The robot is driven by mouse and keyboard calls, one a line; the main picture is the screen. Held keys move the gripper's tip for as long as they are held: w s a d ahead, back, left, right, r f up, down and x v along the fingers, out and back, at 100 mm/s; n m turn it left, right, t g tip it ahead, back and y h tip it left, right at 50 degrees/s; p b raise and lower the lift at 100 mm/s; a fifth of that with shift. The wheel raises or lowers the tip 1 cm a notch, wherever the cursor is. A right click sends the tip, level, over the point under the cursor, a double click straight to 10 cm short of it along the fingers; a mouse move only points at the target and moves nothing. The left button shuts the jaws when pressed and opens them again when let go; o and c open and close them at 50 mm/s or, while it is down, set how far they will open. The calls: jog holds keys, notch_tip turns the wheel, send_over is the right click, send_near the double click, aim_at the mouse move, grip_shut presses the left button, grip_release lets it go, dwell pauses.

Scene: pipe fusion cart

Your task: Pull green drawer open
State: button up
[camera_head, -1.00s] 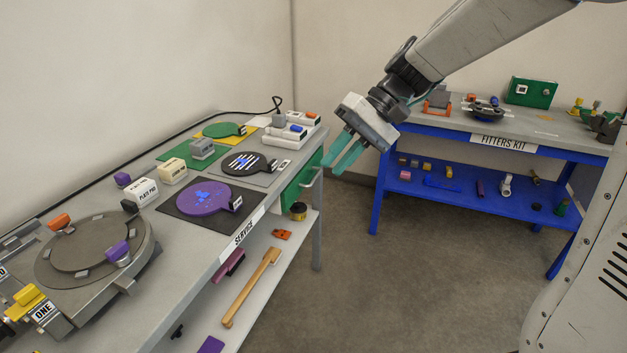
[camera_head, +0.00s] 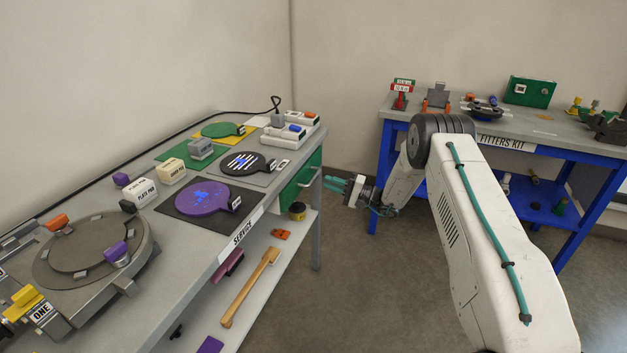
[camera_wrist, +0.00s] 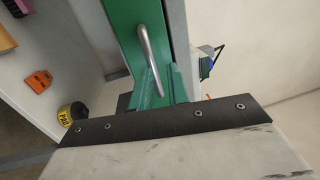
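The green drawer (camera_head: 296,191) is under the right end of the service table, with its front flush to the frame. Its silver bar handle (camera_head: 311,178) faces right. In the wrist view the green drawer front (camera_wrist: 122,22) and handle (camera_wrist: 150,55) are close ahead. My gripper (camera_head: 328,183) is to the right of the handle, its teal fingers pointing at the drawer. The fingers look apart, with nothing held. In the wrist view the handle's near end overlaps the finger area; I cannot tell whether they touch.
The service table (camera_head: 205,262) has a lower shelf with a yellow-black roll (camera_head: 298,211) and a wooden-handled tool (camera_head: 250,288) below the drawer. The blue fitters table (camera_head: 560,160) stands behind my arm. The floor between the tables is clear.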

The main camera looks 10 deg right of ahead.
aim_at(314, 177)
jog(key=shift+t, duration=0.4)
jog(key=w+a, duration=0.5)
jog(key=shift+a+f, duration=0.2)
grip_shut()
